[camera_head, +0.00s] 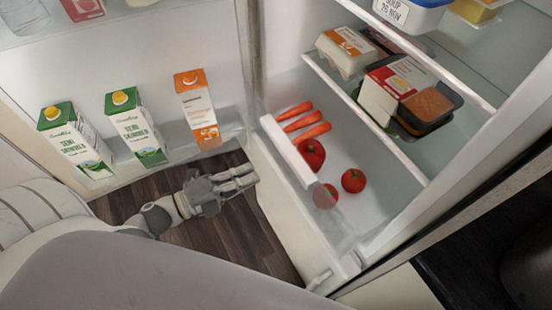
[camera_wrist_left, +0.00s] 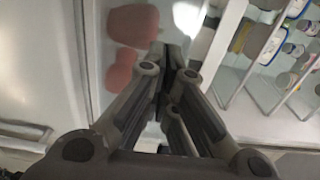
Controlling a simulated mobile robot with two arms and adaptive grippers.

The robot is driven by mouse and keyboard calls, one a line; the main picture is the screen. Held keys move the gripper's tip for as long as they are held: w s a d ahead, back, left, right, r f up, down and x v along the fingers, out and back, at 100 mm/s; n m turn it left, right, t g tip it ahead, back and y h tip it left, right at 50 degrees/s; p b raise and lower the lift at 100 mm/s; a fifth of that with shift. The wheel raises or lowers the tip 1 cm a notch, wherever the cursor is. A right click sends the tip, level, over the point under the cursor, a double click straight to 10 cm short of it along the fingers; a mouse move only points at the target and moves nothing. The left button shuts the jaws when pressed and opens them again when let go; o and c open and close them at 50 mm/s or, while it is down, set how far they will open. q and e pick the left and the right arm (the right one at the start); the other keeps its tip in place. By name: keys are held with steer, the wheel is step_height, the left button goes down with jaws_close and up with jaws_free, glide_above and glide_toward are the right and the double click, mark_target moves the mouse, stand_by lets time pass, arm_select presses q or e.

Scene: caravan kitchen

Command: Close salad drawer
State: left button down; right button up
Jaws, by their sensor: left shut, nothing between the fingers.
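The salad drawer is a clear bin with a white front strip (camera_head: 288,152), low in the open fridge. Its front stands forward of the shelf edge above it, so it looks partly out. Inside lie carrots (camera_head: 303,123), a red pepper or large tomato (camera_head: 311,154) and tomatoes (camera_head: 353,181). My left gripper (camera_head: 250,177) is shut and empty, just left of the drawer front, low over the floor; I cannot tell if it touches. In the left wrist view its fingers (camera_wrist_left: 168,58) are together, with blurred reddish shapes (camera_wrist_left: 132,26) beside them. My right gripper is not in view.
The open fridge door holds cartons (camera_head: 133,127) on its lower rack at left. A glass shelf (camera_head: 366,117) with an egg box (camera_head: 346,51) and packed food (camera_head: 409,94) lies above the drawer. Dark wooden floor (camera_head: 225,233) shows between door and fridge.

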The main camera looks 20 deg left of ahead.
arm_select(q)
steer(key=p+x, duration=0.1)
steer(key=x, duration=0.7)
steer(key=x, duration=1.7)
steer(key=shift+b, duration=0.3)
steer(key=shift+w+d, duration=0.15)
steer(key=shift+r, duration=0.25)
